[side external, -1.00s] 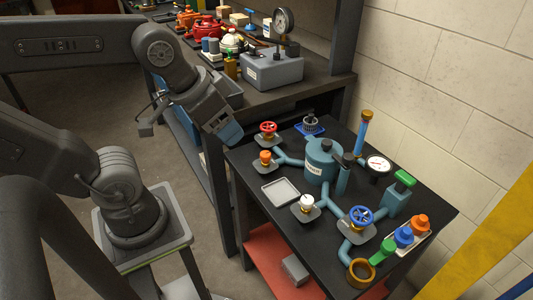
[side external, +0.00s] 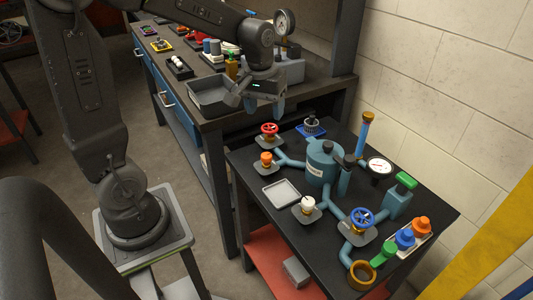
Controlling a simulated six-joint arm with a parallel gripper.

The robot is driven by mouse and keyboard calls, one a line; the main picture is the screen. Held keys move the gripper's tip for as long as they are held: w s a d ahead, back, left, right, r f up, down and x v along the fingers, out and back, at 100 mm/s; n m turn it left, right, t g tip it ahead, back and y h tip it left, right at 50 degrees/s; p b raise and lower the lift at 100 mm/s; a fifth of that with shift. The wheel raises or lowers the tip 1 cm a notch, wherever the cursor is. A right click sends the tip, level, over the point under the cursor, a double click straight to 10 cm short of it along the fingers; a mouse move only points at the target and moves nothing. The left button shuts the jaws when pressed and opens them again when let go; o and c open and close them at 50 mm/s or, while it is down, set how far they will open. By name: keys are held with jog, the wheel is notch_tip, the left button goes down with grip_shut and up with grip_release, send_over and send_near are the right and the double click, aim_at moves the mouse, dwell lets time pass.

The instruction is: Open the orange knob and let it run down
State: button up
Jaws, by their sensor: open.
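The orange knob (side external: 266,157) sits on a brass stem over a small grey square plate, at the left side of the black table. A pipe runs from it to the teal tank (side external: 322,160). My gripper (side external: 265,108) is above and behind the knob, near the grey bench's front edge, pointing down. Its fingers are apart and nothing shows between them. It does not touch the knob.
A red handwheel (side external: 269,130) stands just behind the orange knob. A white knob (side external: 308,203), a blue handwheel (side external: 361,217) and a shallow grey tray (side external: 282,193) are nearby. Loose coloured knobs stand on a white tray (side external: 425,238) at right. A grey bin (side external: 209,97) sits on the bench.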

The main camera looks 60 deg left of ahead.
jog(key=n+g, duration=0.1)
jog(key=n, duration=0.1)
send_near(266, 155)
jog(key=f, duration=0.9)
jog(key=shift+w+a+f, duration=0.15)
jog(key=shift+w+f, duration=0.05)
jog(key=c, duration=0.9)
